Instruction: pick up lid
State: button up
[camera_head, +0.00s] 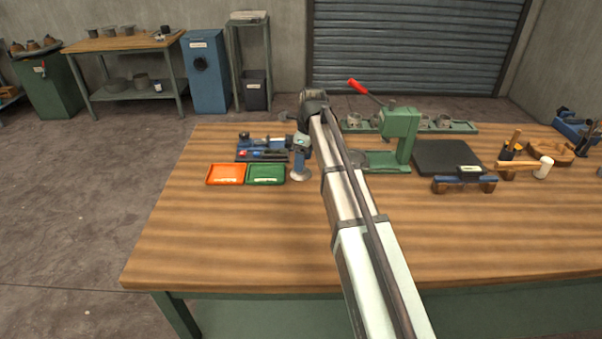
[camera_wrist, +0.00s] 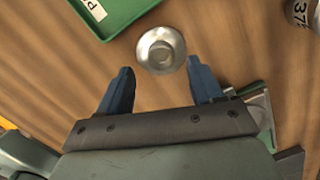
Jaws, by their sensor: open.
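A small round silver metal piece (camera_wrist: 161,50), which looks like the lid, has a wide rim and a raised middle. It lies on the wooden bench in the wrist view, just beyond and between my fingertips. My gripper (camera_wrist: 160,72) is open, with one blue finger on each side and nothing held. In the head view my gripper (camera_head: 301,143) points down over the bench. A silver piece (camera_head: 300,174) shows below it, right of the green tray; its contact with the fingers cannot be told.
A green tray (camera_head: 266,174) and an orange tray (camera_head: 225,174) lie to the left. A blue tool stand (camera_head: 262,149) is behind them. A green press (camera_head: 398,135) stands to the right. A metal cup marked with digits (camera_wrist: 301,13) shows in the wrist view. The bench front (camera_head: 240,240) is clear.

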jog(key=f, duration=0.3)
jog(key=shift+w+a+f, duration=0.15)
jog(key=shift+w+a, duration=0.05)
jog(key=shift+a, duration=0.1)
jog(key=c, duration=1.1)
notch_tip(320, 180, up, 9)
jog(key=shift+w+d+r, duration=0.3)
jog(key=shift+w+d, duration=0.65)
jog(key=shift+d, duration=2)
jog(key=shift+w+d+r, duration=0.25)
jog(key=shift+w+d, duration=0.65)
jog(key=shift+d, duration=2.05)
jog(key=shift+w+d+r, duration=0.3)
jog(key=shift+w+d, duration=0.65)
jog(key=shift+d, duration=2)
